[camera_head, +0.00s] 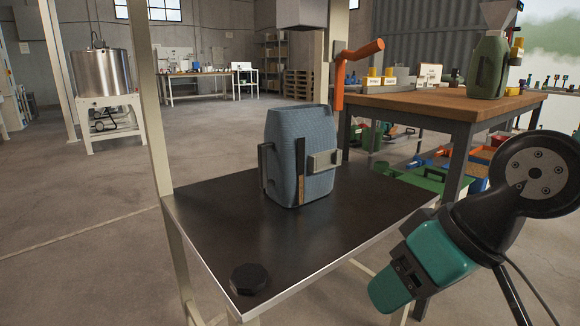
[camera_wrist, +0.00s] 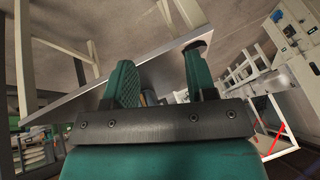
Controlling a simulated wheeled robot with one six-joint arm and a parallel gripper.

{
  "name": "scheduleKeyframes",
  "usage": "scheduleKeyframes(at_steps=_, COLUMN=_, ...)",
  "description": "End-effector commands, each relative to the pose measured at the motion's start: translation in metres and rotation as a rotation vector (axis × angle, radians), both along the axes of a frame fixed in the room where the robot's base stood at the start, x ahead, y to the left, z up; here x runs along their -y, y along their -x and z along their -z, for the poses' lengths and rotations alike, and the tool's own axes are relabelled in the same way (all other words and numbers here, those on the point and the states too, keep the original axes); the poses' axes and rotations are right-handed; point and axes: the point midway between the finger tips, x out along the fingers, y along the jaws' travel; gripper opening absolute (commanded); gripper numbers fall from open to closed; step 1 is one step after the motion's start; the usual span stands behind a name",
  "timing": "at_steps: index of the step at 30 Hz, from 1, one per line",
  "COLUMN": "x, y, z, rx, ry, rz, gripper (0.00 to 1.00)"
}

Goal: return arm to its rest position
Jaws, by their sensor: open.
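My arm comes in at the right of the head view. My gripper (camera_head: 390,290) hangs past the right front edge of the dark-topped table, pointing down and to the left. In the wrist view, its two green fingers (camera_wrist: 160,85) stand apart, with nothing held between them. A small bluish patch shows behind the gap; I cannot tell what it is.
A blue-grey ribbed container (camera_head: 300,155) stands on the dark table (camera_head: 225,220), with a black round cap (camera_head: 249,279) at its front corner. A wooden workbench (camera_head: 430,100) carries a green canister (camera_head: 487,68).

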Motion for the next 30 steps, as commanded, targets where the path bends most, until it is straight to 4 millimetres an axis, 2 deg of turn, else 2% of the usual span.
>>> scheduleKeyframes(at_steps=1, x=0.007, y=0.025, z=-0.002, rx=-0.059, ry=0.041, rz=-0.046, gripper=0.51)
scheduleKeyframes(at_steps=4, x=0.023, y=0.074, z=0.001, rx=-0.187, ry=0.130, rz=-0.144, gripper=0.51)
scheduleKeyframes(at_steps=6, x=0.022, y=0.071, z=-0.028, rx=-0.187, ry=0.129, rz=-0.142, gripper=0.51)
scheduleKeyframes(at_steps=11, x=0.021, y=0.070, z=-0.074, rx=-0.187, ry=0.129, rz=-0.140, gripper=0.51)
scheduleKeyframes(at_steps=14, x=0.021, y=0.070, z=-0.108, rx=-0.187, ry=0.129, rz=-0.139, gripper=0.51)
scheduleKeyframes(at_steps=30, x=0.021, y=0.069, z=-0.317, rx=-0.186, ry=0.127, rz=-0.137, gripper=0.51)
